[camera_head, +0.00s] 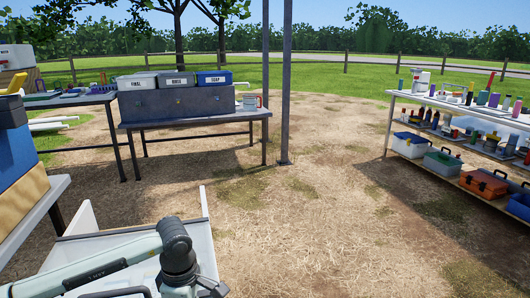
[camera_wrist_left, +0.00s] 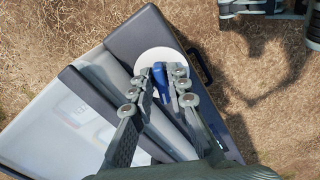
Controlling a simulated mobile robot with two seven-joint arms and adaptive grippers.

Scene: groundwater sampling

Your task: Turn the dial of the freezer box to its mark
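In the left wrist view, the dial is a blue knob (camera_wrist_left: 160,86) on a round white disc (camera_wrist_left: 151,58). The disc sits on the dark grey top of a box (camera_wrist_left: 128,36), which I take to be the freezer box. My left gripper (camera_wrist_left: 160,75) straddles the knob, one finger on each side, with no clear gap between fingers and knob. The fingers hide part of the disc, and I cannot make out a mark. In the head view my left arm comes in at the lower left; its gripper is out of the picture. My right gripper is in neither view.
A table (camera_head: 190,119) at the back left bears a grey case with several labelled boxes. A shelf (camera_head: 455,108) with bottles, tool boxes and an orange case (camera_head: 484,183) stands at the right. A blue box (camera_head: 18,155) is at the left edge. The straw-covered ground between is clear.

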